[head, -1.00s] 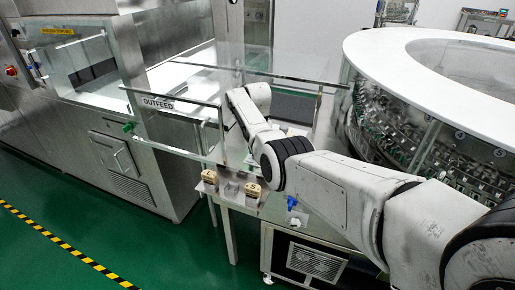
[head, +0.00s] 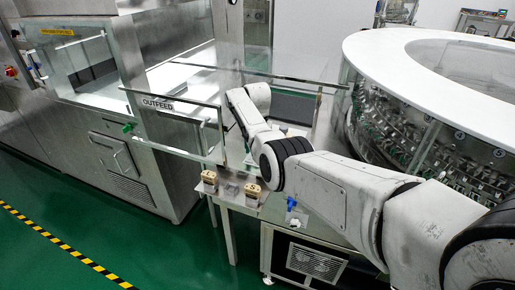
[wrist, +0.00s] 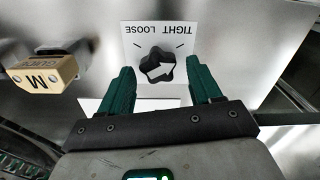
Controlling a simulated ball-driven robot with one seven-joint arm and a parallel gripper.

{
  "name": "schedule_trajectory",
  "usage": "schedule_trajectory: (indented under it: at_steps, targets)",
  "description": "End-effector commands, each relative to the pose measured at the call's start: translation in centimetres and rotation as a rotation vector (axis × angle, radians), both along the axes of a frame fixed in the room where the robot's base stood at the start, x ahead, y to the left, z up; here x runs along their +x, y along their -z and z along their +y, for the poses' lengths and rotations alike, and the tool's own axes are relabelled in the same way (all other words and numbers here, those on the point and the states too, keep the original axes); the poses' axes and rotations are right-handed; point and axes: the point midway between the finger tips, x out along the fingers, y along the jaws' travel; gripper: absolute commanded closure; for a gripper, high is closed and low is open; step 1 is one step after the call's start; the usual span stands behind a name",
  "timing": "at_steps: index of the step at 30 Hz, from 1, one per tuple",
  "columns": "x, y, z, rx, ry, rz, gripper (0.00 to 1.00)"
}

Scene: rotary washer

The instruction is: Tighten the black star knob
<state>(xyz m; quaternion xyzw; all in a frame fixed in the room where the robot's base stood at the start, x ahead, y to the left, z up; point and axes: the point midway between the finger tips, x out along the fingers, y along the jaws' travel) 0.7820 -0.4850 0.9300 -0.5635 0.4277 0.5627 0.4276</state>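The black star knob (wrist: 157,66) shows in the wrist view on a white label plate (wrist: 183,34) with the words TIGHT and LOOSE and two short marks. My gripper (wrist: 168,64) has two green fingers, spread apart and empty. In the head view the knob and my gripper are not discernible, with my arm across that area.
A tan block marked M (wrist: 45,73) is left of the fingers in the wrist view. Two tan blocks, left (head: 209,177) and right (head: 252,190), sit on the table edge in the head view. Clear guard panels (head: 180,130) and the round washer (head: 375,48) flank my arm.

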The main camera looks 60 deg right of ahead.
Motion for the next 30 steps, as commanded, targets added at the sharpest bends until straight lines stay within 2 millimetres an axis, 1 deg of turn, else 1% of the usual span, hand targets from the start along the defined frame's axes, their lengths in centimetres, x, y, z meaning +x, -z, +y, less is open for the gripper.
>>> schedule_trajectory:
  at_steps: [7,11,14,21,24,27,30]
  targets:
    - [0.0,0.0,0.0,0.001,-0.001,0.001,0.35]
    - [0.0,-0.9,0.0,-0.001,-0.001,-0.001,0.35]
    - [0.1,-2.4,0.0,-0.003,-0.001,-0.002,0.35]
    - [0.1,-7.0,0.0,-0.002,-0.001,-0.004,0.35]
    - [0.1,-8.6,0.0,-0.002,-0.001,-0.001,0.35]
    - [0.0,-9.8,0.0,-0.001,-0.001,0.000,0.35]
    - [0.0,-10.4,0.0,-0.001,0.000,0.000,0.35]
